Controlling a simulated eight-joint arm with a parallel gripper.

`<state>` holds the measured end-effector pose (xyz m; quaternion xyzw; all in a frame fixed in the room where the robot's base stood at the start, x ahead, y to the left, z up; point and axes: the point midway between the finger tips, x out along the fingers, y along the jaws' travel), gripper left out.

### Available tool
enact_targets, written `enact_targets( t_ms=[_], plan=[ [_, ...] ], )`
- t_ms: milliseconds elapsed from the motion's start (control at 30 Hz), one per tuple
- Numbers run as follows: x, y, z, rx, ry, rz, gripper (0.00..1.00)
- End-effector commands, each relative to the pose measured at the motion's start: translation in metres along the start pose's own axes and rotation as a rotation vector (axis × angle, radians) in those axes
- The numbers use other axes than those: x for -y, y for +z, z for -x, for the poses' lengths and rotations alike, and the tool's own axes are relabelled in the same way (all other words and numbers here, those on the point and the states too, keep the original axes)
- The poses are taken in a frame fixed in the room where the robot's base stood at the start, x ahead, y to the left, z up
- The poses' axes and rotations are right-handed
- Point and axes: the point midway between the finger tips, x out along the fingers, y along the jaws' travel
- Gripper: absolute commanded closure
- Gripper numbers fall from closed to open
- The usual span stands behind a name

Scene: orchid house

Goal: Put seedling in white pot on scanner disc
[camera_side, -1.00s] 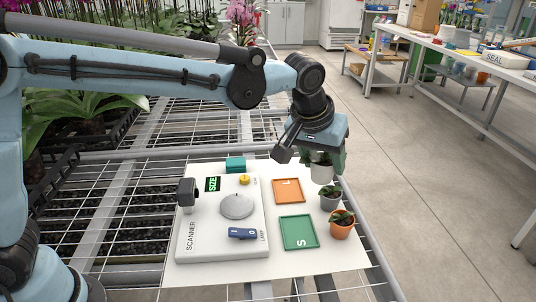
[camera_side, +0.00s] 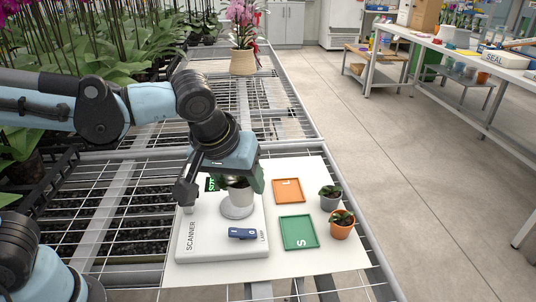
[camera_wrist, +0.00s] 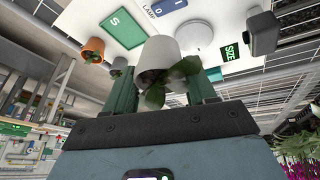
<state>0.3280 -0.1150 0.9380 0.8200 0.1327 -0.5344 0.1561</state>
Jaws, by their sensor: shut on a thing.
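The white pot (camera_side: 240,196) with its green seedling is held between the green fingers of my gripper (camera_wrist: 162,68). In the side view it hangs over or just at the pale round scanner disc (camera_side: 236,213). I cannot tell whether its base touches the disc. In the wrist view the white pot (camera_wrist: 158,51) is gripped from both sides, its leaves (camera_wrist: 158,95) toward the palm, and the disc (camera_wrist: 195,38) shows beside it. My gripper hides most of the seedling in the side view.
The scanner (camera_side: 190,245) has a blue lamp switch (camera_side: 242,233) in front of the disc and a dark post at its left. Right of it lie an orange tray (camera_side: 287,191) and a green tray (camera_side: 299,232). A grey pot (camera_side: 330,202) and an orange pot (camera_side: 341,231) stand farther right.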

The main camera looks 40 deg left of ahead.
Motion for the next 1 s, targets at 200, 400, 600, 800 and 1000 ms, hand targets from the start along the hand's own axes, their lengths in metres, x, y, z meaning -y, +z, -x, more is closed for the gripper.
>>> enact_targets(
  t_ms=[200, 400, 600, 800, 1000],
  plan=[
    [0.028, -0.029, -0.039, -0.001, -0.002, 0.008, 0.76],
    [0.049, -0.050, -0.069, -0.001, -0.001, 0.005, 0.76],
    [0.057, -0.058, -0.082, 0.000, 0.001, 0.000, 0.76],
    [0.059, -0.053, -0.097, 0.000, 0.001, -0.001, 0.76],
    [0.061, -0.045, -0.115, 0.000, 0.001, -0.001, 0.76]
  ],
)
